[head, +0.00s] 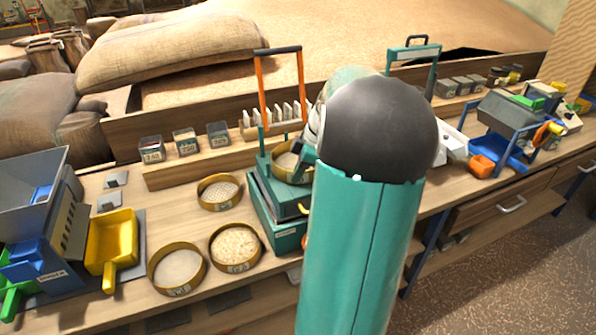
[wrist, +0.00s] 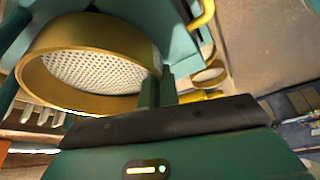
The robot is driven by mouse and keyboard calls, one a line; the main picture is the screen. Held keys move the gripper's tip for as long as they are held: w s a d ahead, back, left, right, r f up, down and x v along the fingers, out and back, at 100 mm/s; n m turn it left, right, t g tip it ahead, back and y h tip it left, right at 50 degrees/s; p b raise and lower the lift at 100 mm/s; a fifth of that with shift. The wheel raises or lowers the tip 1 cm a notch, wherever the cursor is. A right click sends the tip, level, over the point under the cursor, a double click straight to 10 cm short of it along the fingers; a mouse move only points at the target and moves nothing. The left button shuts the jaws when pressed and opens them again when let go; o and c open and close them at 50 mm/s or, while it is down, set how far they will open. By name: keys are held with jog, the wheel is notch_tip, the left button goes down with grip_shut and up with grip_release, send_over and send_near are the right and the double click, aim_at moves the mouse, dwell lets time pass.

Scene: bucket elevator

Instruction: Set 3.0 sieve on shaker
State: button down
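A brass-rimmed sieve with a pale perforated mesh (wrist: 95,72) fills the upper left of the wrist view. In the head view this sieve (head: 283,161) shows at the shaker, partly hidden by my arm. My gripper (wrist: 155,92) appears shut on the sieve's rim; in the head view my gripper (head: 304,156) is at its right side. The sieve's size label cannot be read. The teal shaker (head: 268,205) stands on the bench under the sieve, with an orange upright frame (head: 262,90) behind. I cannot tell whether the sieve touches the shaker's top.
Three other brass sieves (head: 220,192), (head: 236,247), (head: 177,270) lie on the bench left of the shaker. A yellow scoop (head: 112,245) and a grey-blue machine (head: 40,220) are at far left. Small labelled boxes (head: 185,141) line the rear shelf.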

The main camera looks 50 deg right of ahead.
jog(key=shift+f, duration=0.15)
jog(key=c, duration=2)
grip_release()
jog(key=shift+w+f, duration=0.1)
jog(key=shift+c, duration=0.2)
jog(key=o, duration=0.4)
